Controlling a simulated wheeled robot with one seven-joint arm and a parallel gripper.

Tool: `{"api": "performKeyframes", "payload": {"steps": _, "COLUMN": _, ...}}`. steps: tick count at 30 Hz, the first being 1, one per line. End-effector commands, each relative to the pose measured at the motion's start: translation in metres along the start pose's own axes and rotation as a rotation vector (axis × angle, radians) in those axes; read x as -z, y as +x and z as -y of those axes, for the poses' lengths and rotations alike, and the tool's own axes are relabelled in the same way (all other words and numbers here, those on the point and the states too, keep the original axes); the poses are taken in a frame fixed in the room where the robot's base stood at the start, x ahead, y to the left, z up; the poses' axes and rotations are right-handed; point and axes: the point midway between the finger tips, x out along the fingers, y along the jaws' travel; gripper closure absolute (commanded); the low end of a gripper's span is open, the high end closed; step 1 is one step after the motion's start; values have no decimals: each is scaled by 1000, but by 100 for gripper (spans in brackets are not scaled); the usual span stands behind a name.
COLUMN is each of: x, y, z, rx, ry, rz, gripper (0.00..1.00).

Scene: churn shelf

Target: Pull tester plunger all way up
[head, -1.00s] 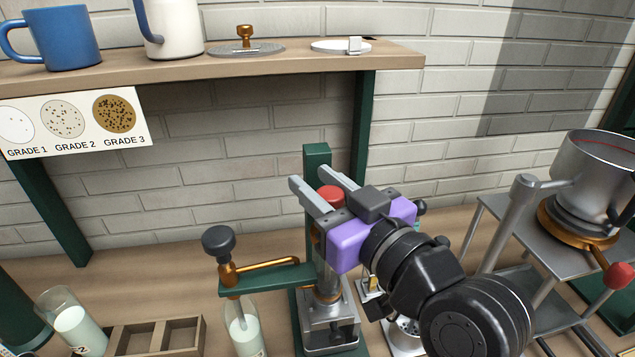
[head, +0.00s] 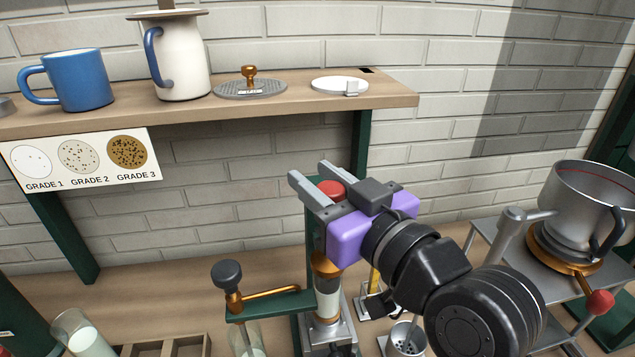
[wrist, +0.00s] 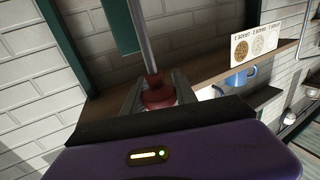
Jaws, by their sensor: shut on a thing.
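The tester (head: 328,300) stands on the bench with a copper collar on top of a clear cylinder that shows white inside. My gripper (head: 309,174) is above it, its two grey fingers shut on the red plunger knob (head: 330,190). In the wrist view the red knob (wrist: 158,92) sits between the fingers, and a bare metal plunger rod (wrist: 146,40) runs away from it. My purple gripper body and arm hide part of the rod and tester in the head view.
A green bracket (head: 272,305) with a black knob (head: 227,274) is left of the tester, over a milk bottle. A metal bowl (head: 590,200) on a rack stands right. A perforated cup (head: 408,338) is close below my arm.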

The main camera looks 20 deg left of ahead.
Motion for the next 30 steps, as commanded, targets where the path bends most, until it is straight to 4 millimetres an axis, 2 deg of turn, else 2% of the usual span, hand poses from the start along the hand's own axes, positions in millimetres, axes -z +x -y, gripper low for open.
{"api": "performKeyframes", "payload": {"steps": 1, "x": 7, "y": -1, "z": -1, "rx": -4, "ry": -4, "rz": -14, "gripper": 100}}
{"api": "performKeyframes", "payload": {"steps": 8, "x": 9, "y": -1, "z": -1, "rx": -4, "ry": -5, "rz": -20, "gripper": 100}}
{"api": "performKeyframes", "payload": {"steps": 9, "x": 9, "y": -1, "z": -1, "rx": -4, "ry": -6, "rz": -20, "gripper": 59}}
{"api": "performKeyframes", "payload": {"steps": 11, "x": 9, "y": -1, "z": -1, "rx": -4, "ry": -5, "rz": -19, "gripper": 47}}
{"api": "performKeyframes", "payload": {"steps": 22, "x": 4, "y": -3, "z": -1, "rx": -3, "ry": -3, "rz": -11, "gripper": 46}}
{"api": "performKeyframes", "payload": {"steps": 26, "x": 4, "y": -18, "z": -1, "rx": -5, "ry": -3, "rz": -13, "gripper": 46}}
{"api": "performKeyframes", "payload": {"steps": 30, "x": 3, "y": -42, "z": -2, "rx": -6, "ry": -3, "rz": -13, "gripper": 46}}
